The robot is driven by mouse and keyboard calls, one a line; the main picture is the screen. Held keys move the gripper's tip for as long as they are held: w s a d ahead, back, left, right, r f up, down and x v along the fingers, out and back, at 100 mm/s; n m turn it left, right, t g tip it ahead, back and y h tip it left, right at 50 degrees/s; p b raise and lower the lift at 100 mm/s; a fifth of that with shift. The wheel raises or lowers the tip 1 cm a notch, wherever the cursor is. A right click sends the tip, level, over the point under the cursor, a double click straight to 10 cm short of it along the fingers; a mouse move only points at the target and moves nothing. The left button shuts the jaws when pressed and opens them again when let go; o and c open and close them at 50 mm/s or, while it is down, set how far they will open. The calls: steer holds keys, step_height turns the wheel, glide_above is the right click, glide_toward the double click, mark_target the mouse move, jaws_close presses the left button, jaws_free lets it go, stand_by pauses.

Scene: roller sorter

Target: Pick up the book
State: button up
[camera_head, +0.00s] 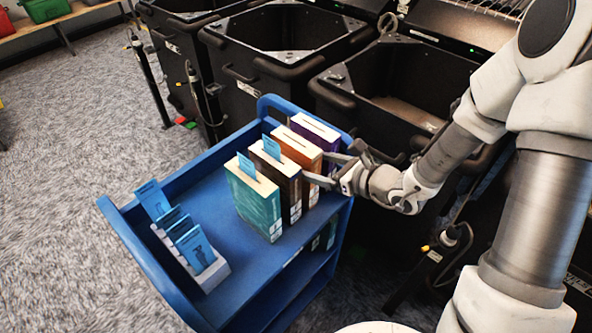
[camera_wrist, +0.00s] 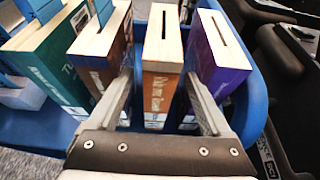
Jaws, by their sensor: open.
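Several upright books stand in a row on a blue cart: a teal book (camera_head: 254,205), a brown book (camera_head: 280,180), an orange book (camera_head: 304,150) and a purple book (camera_head: 325,135). The orange book (camera_wrist: 160,92) is in the middle of the wrist view, with the brown book (camera_wrist: 108,62) to its left and the purple book (camera_wrist: 218,55) to its right.
Blue cards stick out of the teal and brown books. A pale holder (camera_head: 212,274) with several blue cards stands at the left of the blue cart (camera_head: 165,296). Black bins (camera_head: 385,85) stand close behind the cart. The cart top between holder and books is clear.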

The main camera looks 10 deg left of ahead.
mark_target(301, 161)
steer(key=x, duration=0.5)
jaws_close()
stand_by(0.3)
